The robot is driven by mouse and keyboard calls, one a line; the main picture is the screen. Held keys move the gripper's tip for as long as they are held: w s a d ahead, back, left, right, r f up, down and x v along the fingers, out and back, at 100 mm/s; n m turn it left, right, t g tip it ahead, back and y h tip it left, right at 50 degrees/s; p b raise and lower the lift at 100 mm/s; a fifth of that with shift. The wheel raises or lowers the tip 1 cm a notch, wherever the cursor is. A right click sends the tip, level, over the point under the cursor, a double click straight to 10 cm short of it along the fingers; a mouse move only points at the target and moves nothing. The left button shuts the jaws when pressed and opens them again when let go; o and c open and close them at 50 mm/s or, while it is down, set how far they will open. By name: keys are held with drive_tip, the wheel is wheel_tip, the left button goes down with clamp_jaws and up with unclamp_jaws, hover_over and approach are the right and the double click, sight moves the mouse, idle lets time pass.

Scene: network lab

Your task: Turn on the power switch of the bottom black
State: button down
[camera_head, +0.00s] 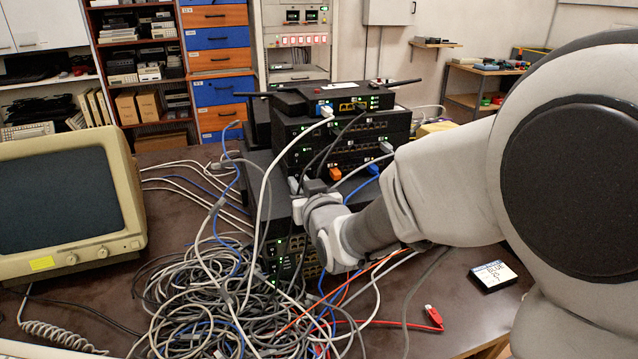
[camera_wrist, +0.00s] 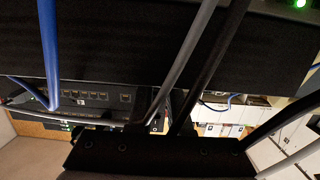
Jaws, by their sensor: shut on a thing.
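A stack of black network devices (camera_head: 340,130) stands on the table, several high. The bottom black device (camera_head: 290,245) has green lights and rows of ports, partly covered by cables. My gripper (camera_head: 306,200) is at the front of the stack, just above that device's ports. Its fingertips are mostly hidden in the head view by my wrist and cables. In the wrist view, the fingers (camera_wrist: 160,118) are close together, with a grey cable (camera_wrist: 185,65) and a black cable (camera_wrist: 215,65) crossing beside them. What they hold is not clear. I cannot make out the power switch.
A large tangle of grey and blue cables (camera_head: 205,305) lies before the stack. Cables also hang down its front near my gripper. A beige monitor (camera_head: 65,210) stands at left. A small labelled box (camera_head: 492,276) and a red plug (camera_head: 433,316) lie at right, with some bare table between.

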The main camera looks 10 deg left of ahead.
drive_tip(key=c, duration=0.8)
unclamp_jaws()
drive_tip(key=shift+c, duration=0.2)
drive_tip(key=shift+s, duration=0.1)
drive_tip(key=b+v, duration=0.6)
drive_tip(key=v, duration=1.1)
drive_tip(key=shift+s, duration=0.1)
